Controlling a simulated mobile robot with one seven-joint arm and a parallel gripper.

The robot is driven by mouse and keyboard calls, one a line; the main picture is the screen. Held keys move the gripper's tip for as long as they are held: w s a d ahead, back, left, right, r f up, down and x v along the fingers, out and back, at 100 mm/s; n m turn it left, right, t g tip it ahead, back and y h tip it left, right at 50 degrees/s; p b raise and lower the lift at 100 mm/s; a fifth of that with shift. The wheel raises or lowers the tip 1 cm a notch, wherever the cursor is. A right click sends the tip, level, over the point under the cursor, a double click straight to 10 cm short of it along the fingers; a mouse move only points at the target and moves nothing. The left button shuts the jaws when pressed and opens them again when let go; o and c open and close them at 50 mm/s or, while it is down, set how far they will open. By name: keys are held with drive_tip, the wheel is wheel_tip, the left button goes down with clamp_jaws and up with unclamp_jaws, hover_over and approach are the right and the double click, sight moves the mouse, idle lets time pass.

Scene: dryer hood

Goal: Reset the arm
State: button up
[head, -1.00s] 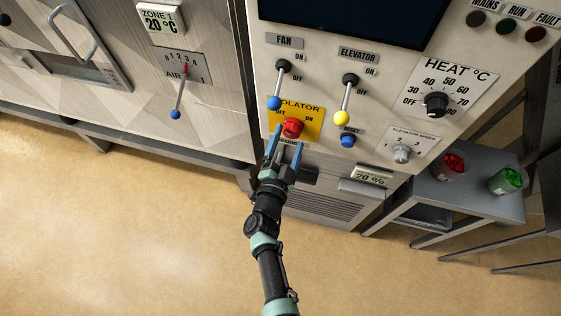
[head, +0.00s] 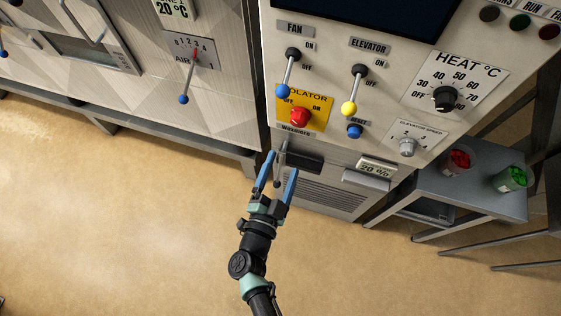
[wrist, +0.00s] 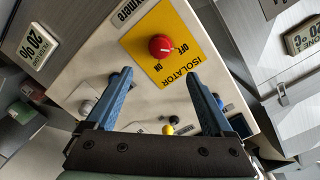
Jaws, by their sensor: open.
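My gripper (head: 278,174) is open and empty, with two blue fingers spread apart. It hangs in front of the lower part of the control panel (head: 395,30), below the isolator. The red isolator knob (head: 300,117) sits on its yellow plate (head: 323,108). In the wrist view the red knob (wrist: 161,46) shows beyond and between my open fingers (wrist: 160,98), apart from them. In that view the knob's white mark appears to point toward OFF, though it is small.
Fan lever (head: 288,74) and elevator lever (head: 354,90) hang down above and right of my gripper. A steel side table (head: 460,195) with a red-filled jar (head: 457,162) and a green-filled jar (head: 510,179) stands right. Open floor (head: 120,220) lies left.

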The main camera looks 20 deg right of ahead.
idle(0.3)
drive_tip(key=w+a+r+n+t+y+b, duration=0.1)
drive_tip(key=w+a+r+n+t+y, duration=0.3)
drive_tip(key=r, duration=0.7)
drive_tip(key=w+a+r+n+t+y+b, duration=0.1)
drive_tip(key=w+a+r+t, duration=0.15)
drive_tip(key=w+r, duration=0.55)
drive_tip(key=w+a+r+n+t+y+b, duration=0.2)
drive_tip(key=w+a+r+t+y, duration=0.15)
drive_tip(key=r, duration=0.95)
drive_tip(key=s+a+r+n+t+y+b, duration=0.1)
drive_tip(key=s+r+n+y, duration=0.2)
drive_tip(key=r, duration=0.6)
drive_tip(key=s+a+r+n+t+y+b, duration=0.1)
drive_tip(key=s+r+n+y, duration=0.1)
drive_tip(key=r+n, duration=0.5)
drive_tip(key=s+d+r+m+t+h+b, duration=0.1)
drive_tip(key=s+d+r+h+b, duration=0.1)
drive_tip(key=s+r, duration=0.9)
wheel_tip(320, 180, up, 2)
drive_tip(key=shift+s+d+r+h, duration=0.1)
drive_tip(key=shift+s+d+h, duration=0.15)
drive_tip(key=shift+d+h, duration=0.6)
drive_tip(key=shift+a, duration=0.1)
